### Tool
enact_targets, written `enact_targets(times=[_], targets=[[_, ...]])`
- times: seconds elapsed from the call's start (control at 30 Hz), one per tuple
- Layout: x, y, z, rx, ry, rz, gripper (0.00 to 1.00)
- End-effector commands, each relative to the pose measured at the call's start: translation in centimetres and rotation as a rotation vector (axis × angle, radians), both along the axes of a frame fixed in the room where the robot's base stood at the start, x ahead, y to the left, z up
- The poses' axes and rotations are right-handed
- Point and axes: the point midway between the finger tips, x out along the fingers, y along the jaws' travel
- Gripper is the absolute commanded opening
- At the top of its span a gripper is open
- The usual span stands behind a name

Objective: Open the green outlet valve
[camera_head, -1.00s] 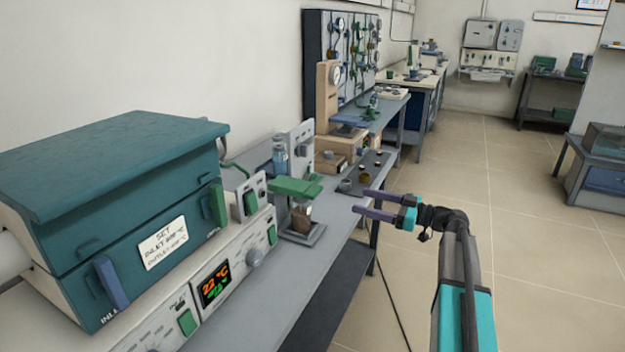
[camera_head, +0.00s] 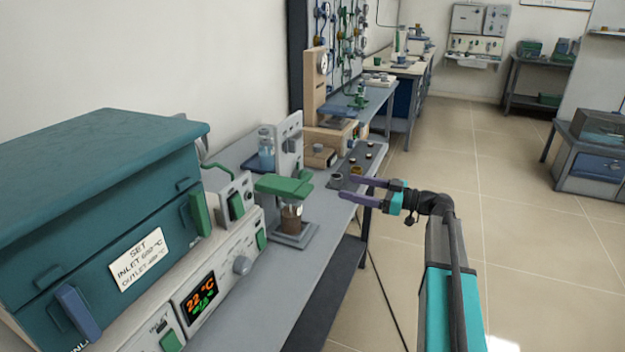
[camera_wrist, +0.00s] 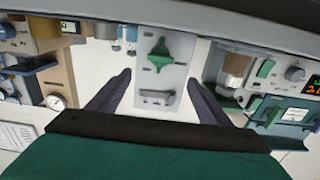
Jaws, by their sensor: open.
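A green winged handle (camera_wrist: 158,55), which looks like the valve, is on an upright light-grey panel in the wrist view. My gripper (camera_head: 346,188) is open and empty, at the bench's front edge, apart from the panel. In the wrist view, its fingers (camera_wrist: 159,79) lie left and right of the panel's lower part, with the handle ahead between them. Whether the valve is open or shut I cannot tell.
A teal furnace (camera_head: 110,165) with green and blue handles and a SET label is at the left. A green-topped stand with a brown-filled beaker (camera_head: 291,218) is in front of the panel. A blue-liquid bottle (camera_head: 266,150) is beside the panel.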

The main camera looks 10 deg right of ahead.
Motion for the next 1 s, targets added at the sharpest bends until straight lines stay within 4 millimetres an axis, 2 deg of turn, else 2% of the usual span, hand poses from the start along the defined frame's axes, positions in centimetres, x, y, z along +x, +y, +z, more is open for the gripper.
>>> enact_targets(times=[0.27, 0.8, 1.0], targets=[[1.6, 2.6, 0.0, 0.000, 0.000, 0.005, 0.72], [5.9, 9.1, 0.0, 0.000, 0.000, 0.007, 0.72], [7.1, 10.8, 0.0, 0.000, 0.000, 0.006, 0.72]])
